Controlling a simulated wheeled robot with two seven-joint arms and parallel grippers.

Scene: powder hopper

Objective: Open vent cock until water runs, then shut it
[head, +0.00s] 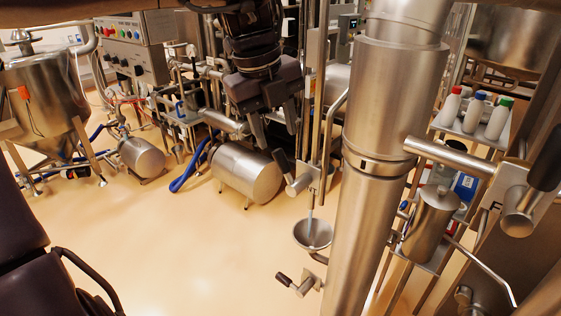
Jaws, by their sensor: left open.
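A small metal cock (299,184) with a dark handle (283,162) sits on the vertical pipework left of the big steel column; I take it for the vent cock. A pale bluish streak (310,221), which looks like running water, drops below it into a round metal funnel (313,235). My left gripper (276,136) comes down from the top, open and empty, with its fingers apart. It appears just above and beside the dark handle; I cannot tell whether it touches it. My right gripper is not in view.
The thick steel column (375,180) stands right of the cock. A lower cock (299,286) with a dark handle is below the funnel. A horizontal steel tank (245,172) lies behind. Bottles (473,112) stand on a shelf at right.

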